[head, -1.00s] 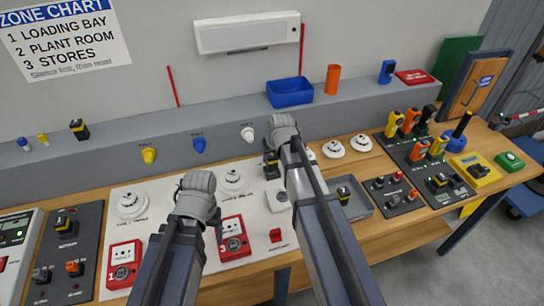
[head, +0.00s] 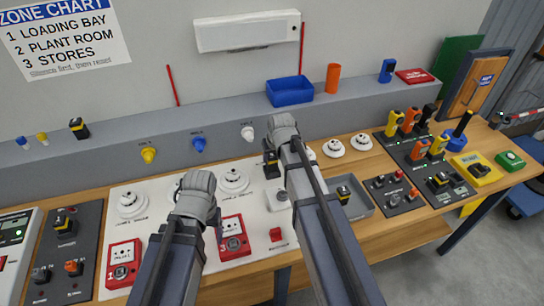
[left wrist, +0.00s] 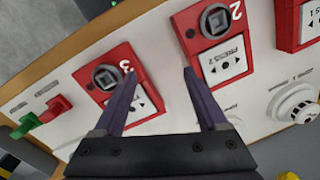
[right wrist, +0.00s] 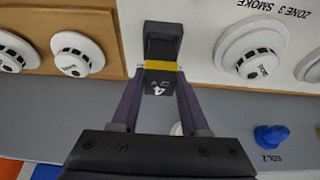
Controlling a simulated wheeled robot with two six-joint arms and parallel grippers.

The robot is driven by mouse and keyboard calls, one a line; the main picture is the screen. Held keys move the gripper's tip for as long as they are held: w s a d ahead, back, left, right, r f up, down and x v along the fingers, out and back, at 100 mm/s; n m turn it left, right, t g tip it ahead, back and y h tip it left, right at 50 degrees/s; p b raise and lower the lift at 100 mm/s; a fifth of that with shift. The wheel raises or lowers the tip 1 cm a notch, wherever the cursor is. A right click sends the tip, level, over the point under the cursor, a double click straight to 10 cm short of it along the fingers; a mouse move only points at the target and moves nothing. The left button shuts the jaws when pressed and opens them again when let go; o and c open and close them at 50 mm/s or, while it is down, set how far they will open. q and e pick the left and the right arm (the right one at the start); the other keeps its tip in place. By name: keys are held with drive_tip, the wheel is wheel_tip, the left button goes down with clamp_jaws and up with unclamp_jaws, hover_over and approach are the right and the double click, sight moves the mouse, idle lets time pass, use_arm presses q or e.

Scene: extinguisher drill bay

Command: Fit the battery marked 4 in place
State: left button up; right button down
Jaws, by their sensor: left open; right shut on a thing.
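The battery marked 4 is a black block with a yellow band (right wrist: 161,66); its number shows in the right wrist view. My right gripper (right wrist: 160,76) is shut on it, one finger on each side. In the head view the battery (head: 271,165) is above the back edge of the white panel, left of my right forearm; whether it touches the panel I cannot tell. My left gripper (left wrist: 163,72) is open and empty above the panel's front, between the red call points marked 3 (left wrist: 112,76) and 2 (left wrist: 215,52). Its fingers are mostly hidden in the head view.
Similar black-and-yellow batteries stand on the back ledge (head: 79,129), on the left dark board (head: 65,222) and in a grey tray (head: 356,206). White detectors (head: 233,180) rise from the panel. A dark rack (head: 418,170) with orange and yellow devices is at right.

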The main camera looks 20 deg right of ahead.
use_arm(q)
drive_tip(key=shift+f+b, duration=0.65)
drive_tip(key=shift+f, duration=0.05)
use_arm(e)
drive_tip(key=shift+f, duration=0.7)
